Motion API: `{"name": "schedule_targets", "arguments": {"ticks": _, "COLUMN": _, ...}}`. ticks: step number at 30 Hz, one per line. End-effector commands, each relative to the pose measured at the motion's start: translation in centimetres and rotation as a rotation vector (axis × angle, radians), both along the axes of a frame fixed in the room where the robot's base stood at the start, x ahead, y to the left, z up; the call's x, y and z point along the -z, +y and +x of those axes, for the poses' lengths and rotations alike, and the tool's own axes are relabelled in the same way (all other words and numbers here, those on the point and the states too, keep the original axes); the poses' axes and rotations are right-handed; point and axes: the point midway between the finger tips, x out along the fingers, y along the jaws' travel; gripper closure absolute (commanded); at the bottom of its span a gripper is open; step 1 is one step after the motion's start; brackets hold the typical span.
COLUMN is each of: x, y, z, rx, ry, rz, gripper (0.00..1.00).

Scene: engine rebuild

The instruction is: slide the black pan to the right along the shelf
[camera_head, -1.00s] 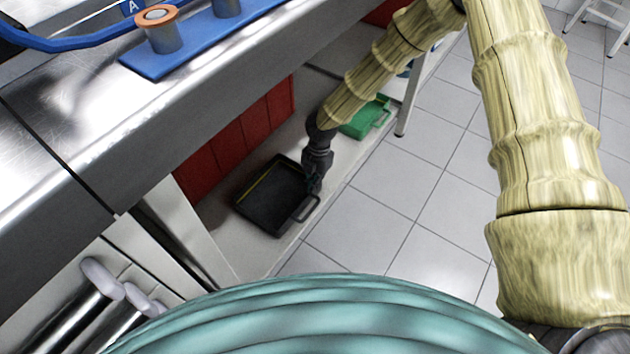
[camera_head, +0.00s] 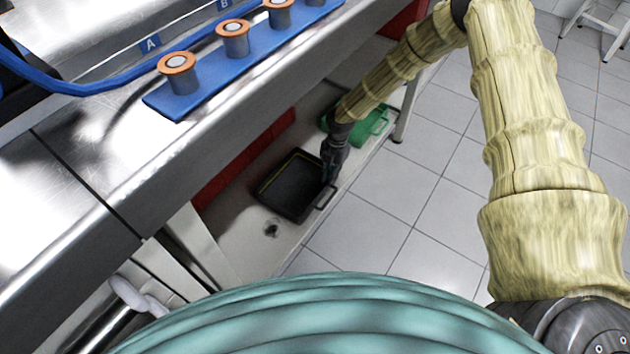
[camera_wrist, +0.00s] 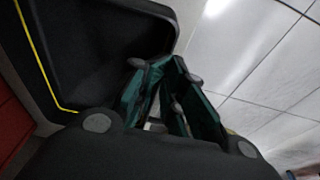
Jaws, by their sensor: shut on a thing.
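The black pan (camera_head: 288,187) lies on the low shelf (camera_head: 250,250) under the metal bench. It is rectangular, with a raised rim, a yellow line inside and a handle (camera_head: 325,197) on its near right side. My gripper (camera_head: 329,178) reaches down at the pan's right side, by the handle, and is shut on the pan there. In the wrist view the pan (camera_wrist: 95,50) fills the upper left, and my dark green fingers (camera_wrist: 170,95) are at its edge. The exact contact on the handle is hidden by the fingers.
A green tray (camera_head: 372,125) stands on the shelf just beyond my gripper, close to the pan. A red panel (camera_head: 245,155) backs the shelf. A bench leg (camera_head: 405,115) stands past the green tray.

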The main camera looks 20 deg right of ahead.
Motion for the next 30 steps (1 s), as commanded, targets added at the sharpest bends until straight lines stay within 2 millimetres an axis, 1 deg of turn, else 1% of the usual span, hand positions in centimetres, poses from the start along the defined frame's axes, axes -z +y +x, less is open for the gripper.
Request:
{"name": "schedule_targets", "arguments": {"ticks": 1, "x": 0.1, "y": -1.3, "z": 0.8, "rx": 0.006, "ry": 0.001, "rz": -0.002, "gripper": 1.00}}
{"name": "schedule_targets", "arguments": {"ticks": 3, "x": 0.2, "y": -2.5, "z": 2.0, "rx": 0.004, "ry": 0.001, "rz": -0.002, "gripper": 1.00}}
{"name": "schedule_targets", "arguments": {"ticks": 6, "x": 0.3, "y": -4.1, "z": 3.4, "rx": 0.002, "ry": 0.000, "rz": -0.002, "gripper": 1.00}}
{"name": "schedule_targets", "arguments": {"ticks": 10, "x": 0.2, "y": -5.3, "z": 4.5, "rx": 0.000, "ry": 0.001, "rz": -0.001, "gripper": 1.00}}
{"name": "schedule_targets", "arguments": {"ticks": 13, "x": 0.2, "y": -5.6, "z": 4.8, "rx": -0.001, "ry": 0.001, "rz": 0.001, "gripper": 1.00}}
{"name": "schedule_targets", "arguments": {"ticks": 23, "x": 0.0, "y": -5.5, "z": 4.8, "rx": -0.002, "ry": 0.001, "rz": 0.000, "gripper": 1.00}}
{"name": "schedule_targets", "arguments": {"ticks": 30, "x": -1.5, "y": -5.5, "z": 4.8, "rx": -0.003, "ry": 0.000, "rz": 0.000, "gripper": 1.00}}
